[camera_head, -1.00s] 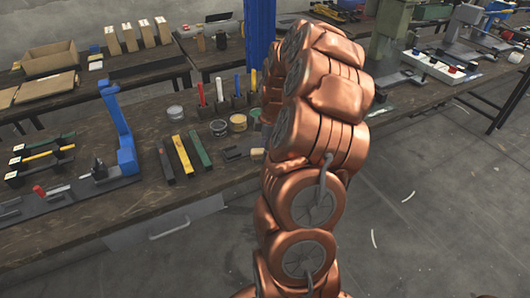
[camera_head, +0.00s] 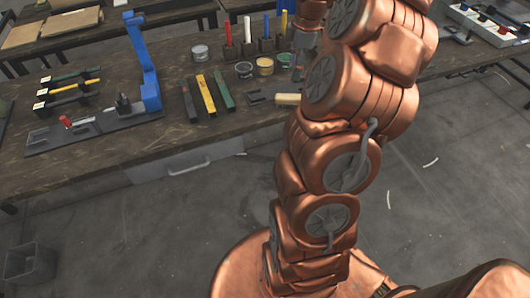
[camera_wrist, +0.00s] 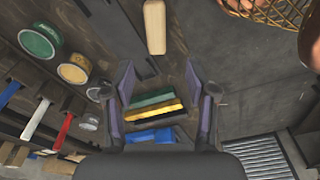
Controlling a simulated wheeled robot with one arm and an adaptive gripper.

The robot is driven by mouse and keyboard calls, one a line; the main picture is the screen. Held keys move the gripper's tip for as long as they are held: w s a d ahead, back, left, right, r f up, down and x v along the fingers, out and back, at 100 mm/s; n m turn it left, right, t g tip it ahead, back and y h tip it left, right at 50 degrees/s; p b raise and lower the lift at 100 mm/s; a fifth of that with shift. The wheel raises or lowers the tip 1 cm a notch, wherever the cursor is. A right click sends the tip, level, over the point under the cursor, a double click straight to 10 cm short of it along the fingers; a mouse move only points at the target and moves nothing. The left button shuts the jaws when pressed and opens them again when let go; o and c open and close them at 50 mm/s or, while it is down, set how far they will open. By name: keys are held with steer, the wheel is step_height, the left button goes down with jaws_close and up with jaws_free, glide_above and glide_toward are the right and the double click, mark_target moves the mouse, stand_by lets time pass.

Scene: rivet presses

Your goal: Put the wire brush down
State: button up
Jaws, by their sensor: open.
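A pale wooden block (camera_head: 288,99), which looks like the wire brush, lies on the dark workbench (camera_head: 75,146) near its front edge. It also shows at the top of the wrist view (camera_wrist: 155,27); I cannot make out any bristles. My gripper (camera_wrist: 158,75) is open in the wrist view, with nothing between its fingers. The block lies beyond the fingertips, apart from them.
Beside the block are a dark bracket (camera_head: 260,97), a green-rimmed tin (camera_head: 244,70) and a yellow tin (camera_head: 265,66). Yellow (camera_head: 206,95) and green (camera_head: 222,89) bars lie further left. A blue press (camera_head: 147,75) stands left of these. Bare bench lies in front of the bars.

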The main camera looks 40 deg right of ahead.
steer(key=s+a+r+m+g, duration=0.1)
steer(key=s+a, duration=0.1)
steer(key=a, duration=0.9)
steer(key=s+a+r+m, duration=0.2)
steer(key=s+a, duration=0.1)
steer(key=a, duration=0.8)
steer(key=s+a+f+m+g, duration=0.1)
steer(key=s+a+f+m, duration=0.1)
steer(key=s+a, duration=0.3)
steer(key=s+a+f+m+h, duration=0.1)
steer(key=s+a+m, duration=0.3)
steer(key=s, duration=0.8)
steer(key=shift+s+a+f+m+g, duration=0.3)
steer(key=shift+s+a+f+g, duration=0.1)
steer(key=shift+a+f, duration=0.45)
steer(key=shift+a+r, duration=0.1)
